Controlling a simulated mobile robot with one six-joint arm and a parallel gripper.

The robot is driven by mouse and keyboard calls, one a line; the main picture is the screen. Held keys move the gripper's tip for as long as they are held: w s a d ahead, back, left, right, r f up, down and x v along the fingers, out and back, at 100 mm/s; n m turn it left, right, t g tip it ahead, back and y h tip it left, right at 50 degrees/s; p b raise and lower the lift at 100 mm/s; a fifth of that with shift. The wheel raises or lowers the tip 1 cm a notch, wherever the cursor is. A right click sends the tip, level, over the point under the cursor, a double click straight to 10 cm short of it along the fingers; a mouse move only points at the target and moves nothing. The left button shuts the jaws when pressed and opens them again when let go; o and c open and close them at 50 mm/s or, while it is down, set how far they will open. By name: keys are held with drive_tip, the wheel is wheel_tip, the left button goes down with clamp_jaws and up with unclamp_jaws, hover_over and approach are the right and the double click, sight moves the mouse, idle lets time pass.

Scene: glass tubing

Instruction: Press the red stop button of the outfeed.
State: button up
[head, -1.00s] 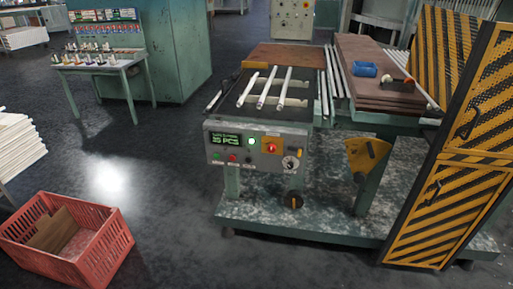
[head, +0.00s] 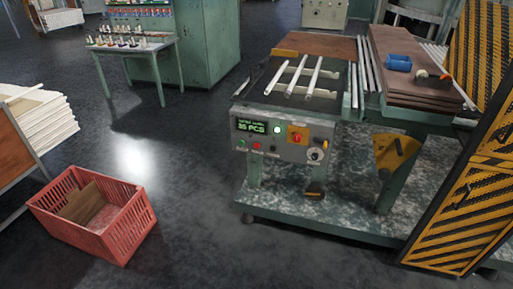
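The outfeed's grey control panel (head: 283,153) faces me on the front of the machine, right of centre. A large red button on a yellow plate (head: 297,137) is on its right half. A smaller red button (head: 257,146) sits lower left, beside a small green one (head: 241,143). The labels are too small to read. A green lamp (head: 277,130) glows beside the display (head: 251,126), which seems to read 35 PCS. A dark knob (head: 315,155) is at lower right. My gripper is not in view.
White tubes (head: 299,78) lie on the outfeed top. A yellow-black striped guard (head: 462,220) stands at the right. A red crate (head: 125,225) sits on the floor at left, near a stack of white tubing (head: 45,120). The floor (head: 200,190) between crate and machine is clear.

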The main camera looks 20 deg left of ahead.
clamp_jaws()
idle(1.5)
